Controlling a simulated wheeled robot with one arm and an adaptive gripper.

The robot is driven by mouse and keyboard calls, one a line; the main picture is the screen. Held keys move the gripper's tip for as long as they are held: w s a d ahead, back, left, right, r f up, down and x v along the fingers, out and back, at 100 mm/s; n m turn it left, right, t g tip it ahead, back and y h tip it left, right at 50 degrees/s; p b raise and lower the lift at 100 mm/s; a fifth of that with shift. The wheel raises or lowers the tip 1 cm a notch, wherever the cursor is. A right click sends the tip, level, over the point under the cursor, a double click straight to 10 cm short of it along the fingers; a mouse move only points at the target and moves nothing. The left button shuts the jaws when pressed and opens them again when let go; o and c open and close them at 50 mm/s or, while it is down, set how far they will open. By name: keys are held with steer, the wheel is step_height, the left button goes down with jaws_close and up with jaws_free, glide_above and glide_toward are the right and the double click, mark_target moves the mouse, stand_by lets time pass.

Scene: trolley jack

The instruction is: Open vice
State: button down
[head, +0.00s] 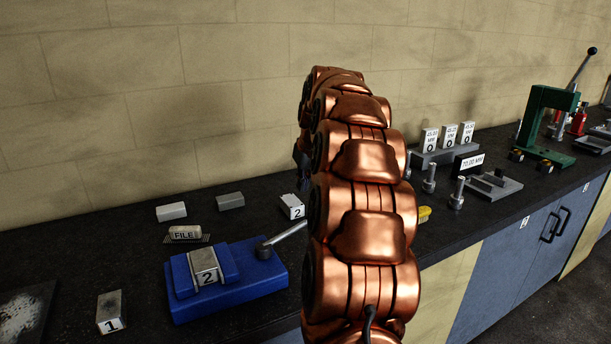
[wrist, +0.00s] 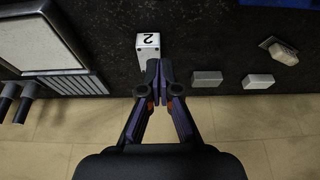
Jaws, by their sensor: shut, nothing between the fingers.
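The blue vice (head: 245,281) stands on the black bench in the head view, left of my arm. A metal block marked 2 (head: 205,265) sits between its jaws. Its grey handle (head: 285,235) slants up to the right, and its far end is close to or behind my arm. In the head view my arm hides most of the gripper. Only a blue edge of the vice shows at the wrist view's top.
The white-faced block (head: 292,206), two grey blocks (head: 230,201) and a FILE block (head: 186,232) lie behind the vice. A block marked 1 (head: 110,312) stands left. Weights (head: 449,135) and a green press (head: 540,125) are right. The wall backs the bench.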

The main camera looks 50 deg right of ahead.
step_height(320, 180, down, 6)
steer(key=s+p, duration=0.2)
steer(key=p, duration=0.1)
steer(key=shift+a+f, duration=0.25)
steer(key=shift+a, duration=0.05)
steer(key=shift+a, duration=0.1)
stand_by(0.5)
